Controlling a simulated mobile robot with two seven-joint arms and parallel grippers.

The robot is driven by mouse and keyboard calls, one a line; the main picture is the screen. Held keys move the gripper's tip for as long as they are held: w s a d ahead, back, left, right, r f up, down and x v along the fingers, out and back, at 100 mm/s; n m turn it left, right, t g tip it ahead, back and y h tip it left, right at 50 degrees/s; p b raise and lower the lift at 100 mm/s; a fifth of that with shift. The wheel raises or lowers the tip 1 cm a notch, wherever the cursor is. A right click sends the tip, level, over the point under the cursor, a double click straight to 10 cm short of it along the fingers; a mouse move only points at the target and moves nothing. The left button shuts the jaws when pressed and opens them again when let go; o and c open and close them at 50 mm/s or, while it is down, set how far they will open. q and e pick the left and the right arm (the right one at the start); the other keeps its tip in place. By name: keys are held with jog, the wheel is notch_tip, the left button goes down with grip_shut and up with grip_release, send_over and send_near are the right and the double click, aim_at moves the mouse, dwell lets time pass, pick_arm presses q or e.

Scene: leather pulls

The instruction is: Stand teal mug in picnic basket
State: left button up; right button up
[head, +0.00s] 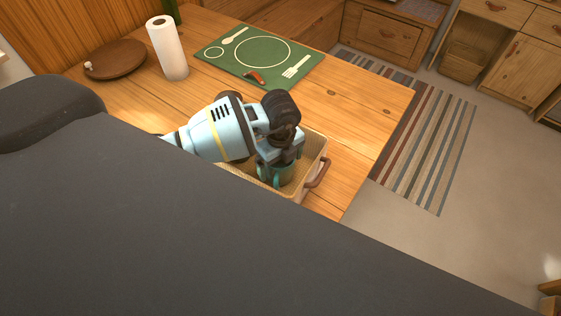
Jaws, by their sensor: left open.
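The teal mug (284,176) is inside the picnic basket, below my left gripper. It looks upright, but its top and much of its side are hidden by the gripper. The picnic basket (314,150) is a light woven basket with a brown handle, on the wooden table near its right edge. My left gripper (275,172) points down into the basket with its fingers open at the mug. Whether the fingers touch the mug cannot be seen. My right gripper is not in view.
A green placemat (222,65) with printed cutlery lies behind the basket, with a small red-brown item (254,76) on it. The table's right side is clear.

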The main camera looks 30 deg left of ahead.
pick_arm(q)
notch_tip(320, 180, up, 12)
jog(key=p, duration=0.1)
jog(key=shift+f, duration=0.1)
dwell(0.4)
